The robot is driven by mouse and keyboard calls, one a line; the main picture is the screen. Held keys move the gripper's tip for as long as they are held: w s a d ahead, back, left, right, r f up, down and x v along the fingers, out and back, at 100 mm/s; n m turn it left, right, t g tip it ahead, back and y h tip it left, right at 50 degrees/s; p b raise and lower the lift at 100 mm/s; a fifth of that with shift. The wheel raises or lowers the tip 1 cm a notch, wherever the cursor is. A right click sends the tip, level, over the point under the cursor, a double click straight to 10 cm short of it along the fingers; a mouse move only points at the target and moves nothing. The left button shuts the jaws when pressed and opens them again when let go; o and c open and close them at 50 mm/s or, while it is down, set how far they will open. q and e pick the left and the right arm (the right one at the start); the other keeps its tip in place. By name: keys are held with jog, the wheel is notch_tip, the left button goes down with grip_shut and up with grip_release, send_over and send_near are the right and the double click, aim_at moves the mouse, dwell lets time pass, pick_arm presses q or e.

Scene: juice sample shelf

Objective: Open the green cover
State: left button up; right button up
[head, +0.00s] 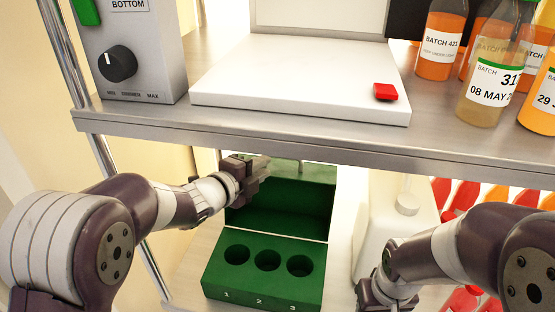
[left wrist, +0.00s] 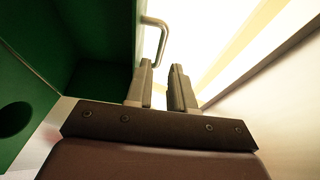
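The green box (head: 262,287) stands on the lower shelf, with three round holes in its top marked 1, 2 and 3. Its green cover (head: 290,208) is raised at the back of the box, with its hollow inner side facing me. My left gripper (head: 258,168) is at the cover's upper left edge. In the left wrist view the cover (left wrist: 98,30) is at the left, with a metal handle (left wrist: 158,38) on its outer side. The left fingers (left wrist: 164,88) are a little apart, with nothing visible between them. The handle is just beyond the left fingertip; contact is unclear.
The upper shelf (head: 300,140) overhangs the box, close above my left gripper. It holds a control box (head: 135,60), a white device with a red button (head: 385,92) and juice bottles (head: 440,45). A white container (head: 385,215) stands right of the green box, near my right arm.

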aim_at(282, 158)
pick_arm(q)
jog(key=x, duration=0.7)
jog(key=shift+w+d, duration=0.2)
jog(key=shift+d, duration=0.1)
pick_arm(e)
jog(key=shift+d+f, duration=0.1)
jog(key=shift+f, duration=0.2)
